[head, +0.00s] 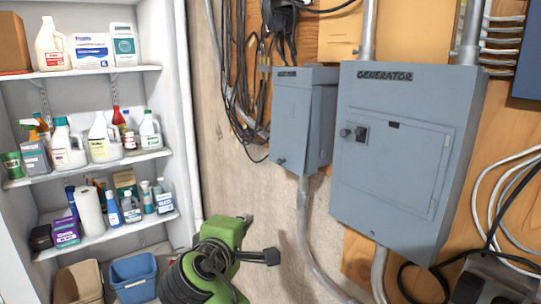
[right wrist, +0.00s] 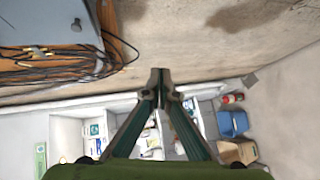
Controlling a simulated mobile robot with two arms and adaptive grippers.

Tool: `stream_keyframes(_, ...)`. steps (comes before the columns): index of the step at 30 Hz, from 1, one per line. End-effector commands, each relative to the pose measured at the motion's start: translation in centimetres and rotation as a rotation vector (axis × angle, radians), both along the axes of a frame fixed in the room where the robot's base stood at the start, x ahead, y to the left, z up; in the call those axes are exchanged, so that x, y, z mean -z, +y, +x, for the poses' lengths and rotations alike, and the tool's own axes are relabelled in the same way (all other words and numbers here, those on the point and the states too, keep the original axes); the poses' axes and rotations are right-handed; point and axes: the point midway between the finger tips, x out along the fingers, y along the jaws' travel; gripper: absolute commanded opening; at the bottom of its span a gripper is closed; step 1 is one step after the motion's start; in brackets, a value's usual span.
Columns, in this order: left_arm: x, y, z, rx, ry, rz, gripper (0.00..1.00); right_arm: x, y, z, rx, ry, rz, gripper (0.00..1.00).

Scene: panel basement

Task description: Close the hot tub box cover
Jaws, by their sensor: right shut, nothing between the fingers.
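The hot tub box (head: 291,122) is a small grey box with a dark label at its top, on the wall left of the larger generator box. Its cover has a small knob at lower left. I cannot tell how far the cover stands open. A grey box corner with a knob, apparently the same box (right wrist: 50,22), shows at top left in the right wrist view. My right gripper (head: 270,257) is below the hot tub box, apart from it. Its fingers (right wrist: 160,76) are together and empty in the right wrist view. My left gripper is not in view.
The grey generator box (head: 392,150) is close on the right. Black cables (head: 240,90) hang left of the hot tub box, and a conduit (head: 304,225) runs down below it. White shelves (head: 95,75) with bottles stand at left, above a blue bin (head: 134,280).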

Motion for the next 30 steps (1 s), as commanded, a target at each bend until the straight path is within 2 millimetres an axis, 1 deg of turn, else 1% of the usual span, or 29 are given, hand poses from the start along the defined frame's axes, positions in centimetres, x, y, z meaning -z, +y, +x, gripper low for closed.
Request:
stream_keyframes(1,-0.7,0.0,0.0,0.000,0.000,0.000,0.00,-4.4,0.4,-1.4,0.005,-0.058,-0.012,0.00)
stream_keyframes(3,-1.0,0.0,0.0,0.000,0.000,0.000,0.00,-8.2,0.6,-3.2,0.018,-0.109,-0.025,0.00)
stream_keyframes(6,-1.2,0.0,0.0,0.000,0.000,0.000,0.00,-11.3,0.6,-5.0,0.031,-0.155,-0.036,0.00)
stream_keyframes(7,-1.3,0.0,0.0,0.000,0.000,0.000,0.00,-11.8,0.6,-5.3,0.034,-0.163,-0.038,0.00)
stream_keyframes(10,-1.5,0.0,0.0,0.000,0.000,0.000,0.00,-12.5,0.4,-5.5,0.039,-0.173,-0.042,0.00)
stream_keyframes(13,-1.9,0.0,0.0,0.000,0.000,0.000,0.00,-12.4,0.0,-4.4,0.042,-0.172,-0.044,0.00)
stream_keyframes(17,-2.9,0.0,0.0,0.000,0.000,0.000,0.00,-12.4,-0.6,-2.1,0.042,-0.170,-0.045,0.00)
stream_keyframes(21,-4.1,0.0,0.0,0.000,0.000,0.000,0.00,-12.2,-1.5,0.9,0.043,-0.169,-0.044,0.00)
stream_keyframes(26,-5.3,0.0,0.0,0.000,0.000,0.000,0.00,-11.9,-2.3,4.1,0.043,-0.171,-0.043,0.00)
stream_keyframes(30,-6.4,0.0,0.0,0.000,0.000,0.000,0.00,-11.6,-4.3,5.0,0.040,-0.170,-0.041,0.00)
